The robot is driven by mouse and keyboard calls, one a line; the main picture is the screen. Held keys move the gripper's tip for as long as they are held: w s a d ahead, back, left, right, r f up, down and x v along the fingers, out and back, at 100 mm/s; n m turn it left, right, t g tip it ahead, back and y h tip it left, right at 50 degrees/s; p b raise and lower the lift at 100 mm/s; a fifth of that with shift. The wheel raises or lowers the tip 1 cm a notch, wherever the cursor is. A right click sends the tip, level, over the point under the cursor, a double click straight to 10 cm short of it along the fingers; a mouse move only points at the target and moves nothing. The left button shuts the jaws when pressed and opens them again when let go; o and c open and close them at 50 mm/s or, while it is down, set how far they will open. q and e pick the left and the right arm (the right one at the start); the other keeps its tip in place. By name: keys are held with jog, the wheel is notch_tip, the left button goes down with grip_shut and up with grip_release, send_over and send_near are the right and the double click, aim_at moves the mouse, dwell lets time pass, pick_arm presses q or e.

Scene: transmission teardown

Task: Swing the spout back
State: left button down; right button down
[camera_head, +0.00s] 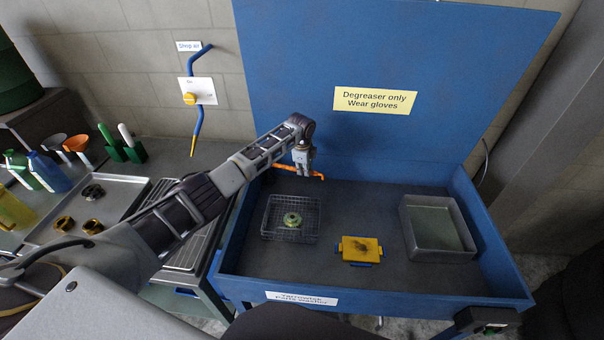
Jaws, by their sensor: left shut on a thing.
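The spout (288,168) is a thin orange tube near the back left of the blue parts washer (375,308). It runs roughly sideways, with its right end (320,176) bent downward. My left gripper (302,168) reaches in from the left over the washer's left wall and is shut on the spout. The fingertips are small and partly hidden in this view. The spout's left base by the wall is partly covered by my arm.
In the basin are a wire basket (267,226) holding a greenish gear (292,219), a yellow brush-like block (361,249) and a grey tray (413,236). The raised blue lid (390,60) stands behind. A metal tray (62,238) with dark rings lies left.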

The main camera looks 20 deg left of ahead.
pick_arm(q)
jog(key=shift+w+a+n+b, duration=0.15)
jog(key=shift+w+n+b, duration=0.35)
jog(key=shift+w, duration=0.45)
pick_arm(e)
jog(key=shift+w+f, duration=0.15)
jog(key=shift+f, duration=0.35)
jog(key=shift+d, duration=0.2)
pick_arm(q)
jog(key=c, duration=1.4)
grip_release()
pick_arm(e)
jog(key=shift+a, duration=0.1)
